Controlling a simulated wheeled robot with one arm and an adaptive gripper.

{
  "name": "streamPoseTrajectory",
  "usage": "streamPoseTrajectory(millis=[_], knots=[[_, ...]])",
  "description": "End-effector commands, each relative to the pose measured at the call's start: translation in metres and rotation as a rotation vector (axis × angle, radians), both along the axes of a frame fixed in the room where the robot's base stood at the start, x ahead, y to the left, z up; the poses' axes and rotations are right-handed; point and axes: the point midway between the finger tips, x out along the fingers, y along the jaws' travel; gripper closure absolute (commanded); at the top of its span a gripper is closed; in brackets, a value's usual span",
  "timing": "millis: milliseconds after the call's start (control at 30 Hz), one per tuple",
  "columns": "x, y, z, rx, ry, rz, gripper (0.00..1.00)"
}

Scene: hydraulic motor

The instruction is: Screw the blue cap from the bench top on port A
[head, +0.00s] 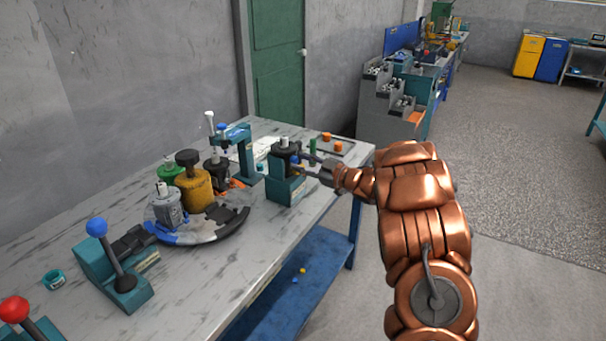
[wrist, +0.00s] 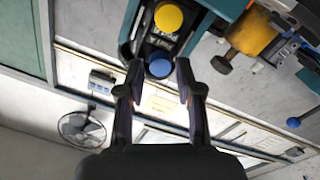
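A dark motor with a light shaft (head: 284,145) stands in a teal fixture (head: 287,190) on the bench top (head: 250,245). A blue cap (wrist: 160,65) sits on the side of the motor that faces my wrist camera; it also shows in the head view (head: 295,159). A yellow cap (wrist: 168,18) is beside it on the same side. My gripper (wrist: 160,73) is open, with one finger on each side of the blue cap and visible gaps. I cannot read any port label. In the head view my gripper (head: 306,165) reaches the fixture from the right.
A round tray (head: 225,228) with a yellow motor (head: 194,188) and grey motor (head: 168,208) lies left of the fixture. A teal press (head: 246,158) stands close behind it. Orange parts (head: 327,137) lie at the back right. A blue-knobbed lever (head: 97,227) stands in front.

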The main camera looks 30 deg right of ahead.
Motion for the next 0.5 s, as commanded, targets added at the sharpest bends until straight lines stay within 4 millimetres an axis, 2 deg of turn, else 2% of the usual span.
streamPoseTrajectory(millis=[33,300,500], knots=[[-0.0002,-0.0003,-0.0059,-0.028,-0.014,-0.001,0.65],[0.0001,0.0,-0.0046,-0.179,-0.083,0.001,0.65],[0.0,-0.0002,-0.0004,-0.227,-0.105,-0.001,0.65]])
